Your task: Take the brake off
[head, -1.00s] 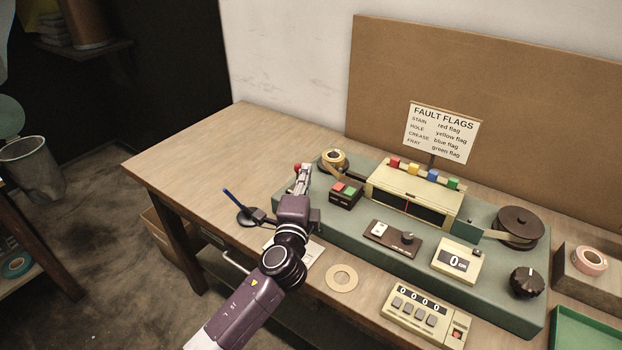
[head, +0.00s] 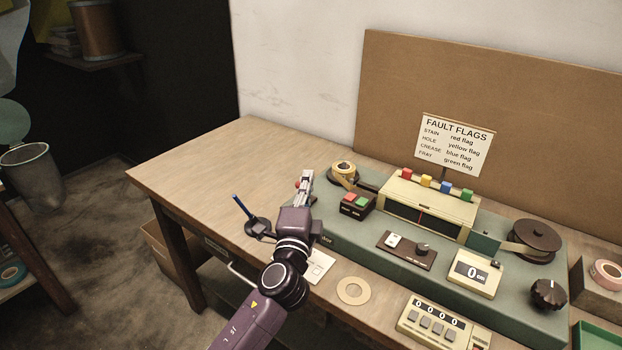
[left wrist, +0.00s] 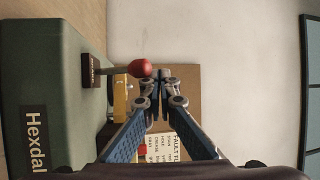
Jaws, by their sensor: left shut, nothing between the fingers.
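The brake lever is a short rod with a red ball knob (left wrist: 140,68) rising from a dark labelled base (left wrist: 93,70) in the left wrist view. The label is too small to read surely. In the head view the red knob (head: 298,184) shows only partly beside my left gripper (head: 307,174), at the left end of the green machine (head: 335,236). My left gripper is shut and empty, its fingertips (left wrist: 161,78) close together just right of the knob in the wrist view. I cannot tell whether they touch it. My right gripper is not in view.
A tape roll (head: 343,169) and a red-and-green button box (head: 357,203) stand close right of the gripper. A pen in a holder (head: 256,226) is just left of the arm. The table's left part (head: 220,165) is clear. A fault flags sign (head: 456,145) stands behind.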

